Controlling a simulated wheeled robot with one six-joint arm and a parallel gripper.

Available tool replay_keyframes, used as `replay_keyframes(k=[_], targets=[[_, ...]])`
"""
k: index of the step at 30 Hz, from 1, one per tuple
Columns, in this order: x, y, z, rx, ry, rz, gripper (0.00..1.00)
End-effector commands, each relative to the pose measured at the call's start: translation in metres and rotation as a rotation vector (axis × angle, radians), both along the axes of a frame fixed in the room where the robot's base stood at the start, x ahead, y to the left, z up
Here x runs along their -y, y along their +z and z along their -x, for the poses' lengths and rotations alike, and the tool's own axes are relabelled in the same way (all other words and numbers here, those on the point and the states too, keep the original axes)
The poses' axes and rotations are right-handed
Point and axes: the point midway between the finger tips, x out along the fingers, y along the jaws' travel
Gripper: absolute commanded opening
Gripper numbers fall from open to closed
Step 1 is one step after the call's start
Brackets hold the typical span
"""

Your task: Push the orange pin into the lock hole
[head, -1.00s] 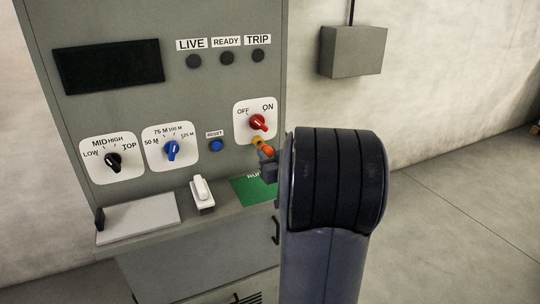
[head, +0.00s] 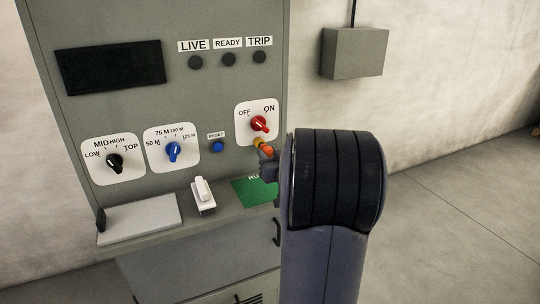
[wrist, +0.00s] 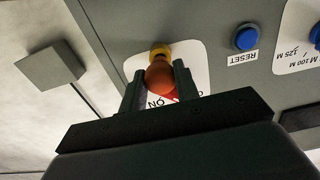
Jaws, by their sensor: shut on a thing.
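The orange pin (head: 267,150) is held in front of the panel, just below the red OFF/ON switch (head: 259,124). My gripper (head: 268,165) is shut on it, partly hidden by my arm. In the wrist view the orange pin (wrist: 160,76) sits between the two dark fingers of my gripper (wrist: 157,88). A yellow ring (wrist: 160,50) shows at the pin's far end, against the white switch plate. It also shows beside the pin in the head view (head: 257,142). The lock hole itself is hidden, so I cannot tell how deep the pin is.
The blue RESET button (head: 217,146) and two selector dials (head: 173,150) are left of the switch. A grey wall box (head: 354,52) is at right.

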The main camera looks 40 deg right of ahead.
Motion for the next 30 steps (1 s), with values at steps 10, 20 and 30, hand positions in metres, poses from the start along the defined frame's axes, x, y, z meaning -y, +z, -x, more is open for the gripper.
replay_keyframes(k=[10, 20, 30], targets=[[0.0, 0.0, -0.002, 0.0, 0.0, 0.0, 0.0], [0.002, 0.0, -0.008, 0.0, 0.001, 0.001, 0.0], [0.004, 0.0, -0.016, -0.001, 0.0, 0.0, 0.31]])
